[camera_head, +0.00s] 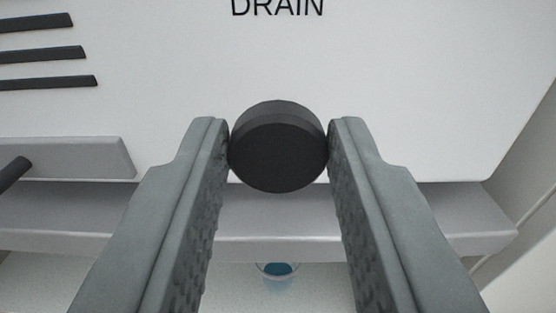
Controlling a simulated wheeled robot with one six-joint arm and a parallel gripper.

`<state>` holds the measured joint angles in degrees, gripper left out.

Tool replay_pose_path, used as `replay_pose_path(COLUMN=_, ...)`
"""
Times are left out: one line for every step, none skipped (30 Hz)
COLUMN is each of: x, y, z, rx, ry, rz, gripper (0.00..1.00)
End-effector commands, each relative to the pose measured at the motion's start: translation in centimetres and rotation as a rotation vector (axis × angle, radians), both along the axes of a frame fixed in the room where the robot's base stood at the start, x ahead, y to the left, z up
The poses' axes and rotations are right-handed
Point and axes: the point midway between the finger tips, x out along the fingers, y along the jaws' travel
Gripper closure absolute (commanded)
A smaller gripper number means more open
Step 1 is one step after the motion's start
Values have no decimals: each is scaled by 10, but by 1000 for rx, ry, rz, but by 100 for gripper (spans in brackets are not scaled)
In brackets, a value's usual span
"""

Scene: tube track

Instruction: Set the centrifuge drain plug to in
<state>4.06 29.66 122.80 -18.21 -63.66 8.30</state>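The drain plug (277,155) is a round black knob on the white front panel of the centrifuge (420,90), just below the word DRAIN. My gripper (279,145) is around the plug, with one grey finger on its left side and one on its right. Both fingertips appear to touch the plug's sides. The plug's round face points toward the camera, and its side shows along the top. How deep the plug sits in the panel cannot be told from this view.
Dark vent slots (45,55) are at the upper left. A grey block (75,158) with a dark rod (14,172) sits at the left. A grey ledge (280,225) runs below the panel. A small clear cup with blue contents (277,272) stands beneath it, between my fingers.

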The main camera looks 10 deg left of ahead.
Motion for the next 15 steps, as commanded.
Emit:
replay_pose_path(x=0, y=0, z=0, rx=0, ry=0, rz=0, gripper=92)
replay_pose_path(x=0, y=0, z=0, rx=0, ry=0, rz=0, gripper=97)
replay_pose_path(x=0, y=0, z=0, rx=0, ry=0, rz=0, gripper=100)
replay_pose_path(x=0, y=0, z=0, rx=0, ry=0, rz=0, gripper=100)
replay_pose_path(x=0, y=0, z=0, rx=0, ry=0, rz=0, gripper=100)
replay_pose_path(x=1, y=0, z=0, rx=0, ry=0, rz=0, gripper=100)
replay_pose_path(x=2, y=1, z=0, rx=0, ry=0, rz=0, gripper=100)
replay_pose_path(x=4, y=1, z=0, rx=0, ry=0, rz=0, gripper=100)
replay_pose_path(x=9, y=2, z=-1, rx=0, ry=0, rz=1, gripper=100)
replay_pose_path(x=12, y=3, z=-1, rx=0, ry=0, rz=1, gripper=100)
replay_pose_path(x=16, y=4, z=-1, rx=0, ry=0, rz=1, gripper=100)
replay_pose_path(x=20, y=5, z=-1, rx=0, ry=1, rz=0, gripper=100)
replay_pose_path(x=22, y=5, z=-1, rx=0, ry=1, rz=0, gripper=100)
replay_pose_path(x=22, y=5, z=-1, rx=0, ry=1, rz=0, gripper=100)
replay_pose_path(x=22, y=5, z=-1, rx=0, ry=1, rz=0, gripper=100)
